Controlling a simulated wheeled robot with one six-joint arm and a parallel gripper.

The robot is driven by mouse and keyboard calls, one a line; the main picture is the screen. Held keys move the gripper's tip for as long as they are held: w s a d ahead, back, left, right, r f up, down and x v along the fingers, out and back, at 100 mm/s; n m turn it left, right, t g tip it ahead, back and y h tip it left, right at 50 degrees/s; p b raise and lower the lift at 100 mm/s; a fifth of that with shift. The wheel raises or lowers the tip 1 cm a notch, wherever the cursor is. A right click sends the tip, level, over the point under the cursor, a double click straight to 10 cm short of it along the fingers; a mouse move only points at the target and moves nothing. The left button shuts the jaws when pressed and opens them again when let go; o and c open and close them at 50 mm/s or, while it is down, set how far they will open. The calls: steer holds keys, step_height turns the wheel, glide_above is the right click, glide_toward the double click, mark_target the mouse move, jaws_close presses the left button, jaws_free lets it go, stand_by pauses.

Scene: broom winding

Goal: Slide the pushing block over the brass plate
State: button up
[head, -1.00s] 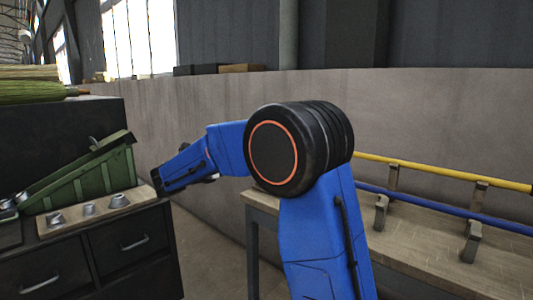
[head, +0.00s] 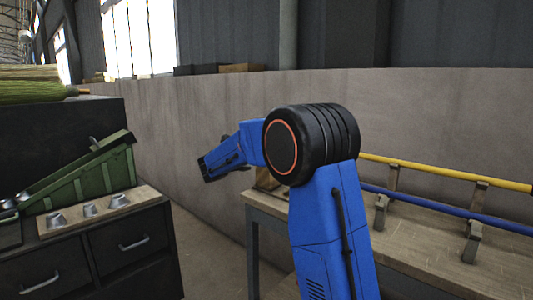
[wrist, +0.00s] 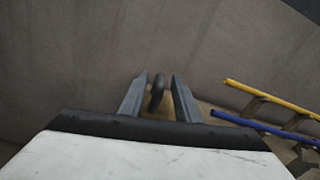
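My gripper (head: 208,174) hangs in the air between the dark cabinet and the wooden bench, in front of the grey wall. In the wrist view its two grey fingers (wrist: 160,80) stand apart. A small dark grey curved piece (wrist: 156,93) shows between them; I cannot tell what it is, and it does not fill the gap. A brownish block-like thing (head: 266,179) on the bench is partly hidden behind my arm; I cannot tell if it is the pushing block. I cannot make out the brass plate in either view.
A green sloped box (head: 85,178) and a wooden board (head: 72,228) with several metal cups stand on the dark cabinet (head: 100,262) at left. A yellow pole (head: 440,173) and a blue pole (head: 440,208) rest on brackets on the bench (head: 400,255). A broom lies at upper left.

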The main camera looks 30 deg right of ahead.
steer(key=shift+w+d, duration=0.2)
steer(key=shift+d, duration=0.35)
jaws_close()
steer(key=shift+s, duration=0.1)
steer(key=s+d, duration=0.4)
steer(key=s, duration=0.7)
steer(key=s+d, duration=0.4)
steer(key=s, duration=0.7)
steer(key=shift+s, duration=0.25)
jaws_free()
